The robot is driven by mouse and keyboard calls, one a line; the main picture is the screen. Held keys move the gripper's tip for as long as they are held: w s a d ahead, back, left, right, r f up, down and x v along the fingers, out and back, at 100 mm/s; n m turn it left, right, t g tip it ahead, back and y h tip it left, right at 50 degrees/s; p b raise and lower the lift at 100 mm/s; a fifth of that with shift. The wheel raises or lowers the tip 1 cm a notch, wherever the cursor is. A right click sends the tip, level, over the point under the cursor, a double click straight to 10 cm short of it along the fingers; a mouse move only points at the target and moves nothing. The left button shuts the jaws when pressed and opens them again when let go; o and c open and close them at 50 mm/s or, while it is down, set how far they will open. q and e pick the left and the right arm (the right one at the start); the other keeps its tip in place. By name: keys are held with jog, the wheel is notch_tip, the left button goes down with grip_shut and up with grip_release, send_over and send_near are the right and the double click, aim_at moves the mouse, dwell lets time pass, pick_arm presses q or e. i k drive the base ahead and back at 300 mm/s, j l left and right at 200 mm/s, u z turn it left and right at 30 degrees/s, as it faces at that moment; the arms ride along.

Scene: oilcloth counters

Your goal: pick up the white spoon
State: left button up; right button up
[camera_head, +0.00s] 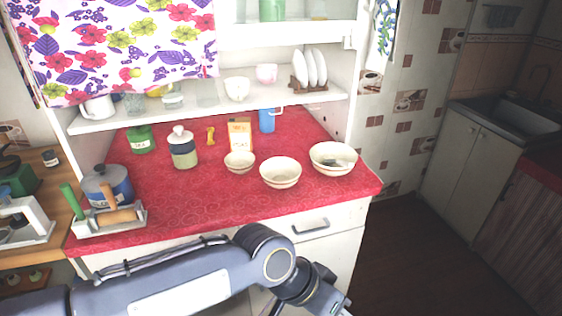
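I cannot make out a white spoon for certain. The right bowl (333,170) on the red counter has a small dark item (336,162) inside, too small to identify. A middle bowl (280,183) and a smaller bowl (239,168) stand to its left; no spoon is clear in them. My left arm crosses the bottom of the view from the left. Its gripper (328,303) is low in front of the counter, below and apart from the bowls, and cut by the bottom edge. Whether it is open or shut does not show. My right gripper is not in view.
The red counter (200,203) also holds a green jar (141,140), a lidded canister (183,151), a carton (240,134), a blue mug (267,121) and a grey-blue pot (108,185). A white shelf (205,109) overhangs the back. Open floor lies to the right.

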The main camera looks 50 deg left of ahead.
aim_at(340, 163)
jog(key=u, duration=1.35)
jog(key=k+j, duration=0.05)
jog(key=j, duration=0.05)
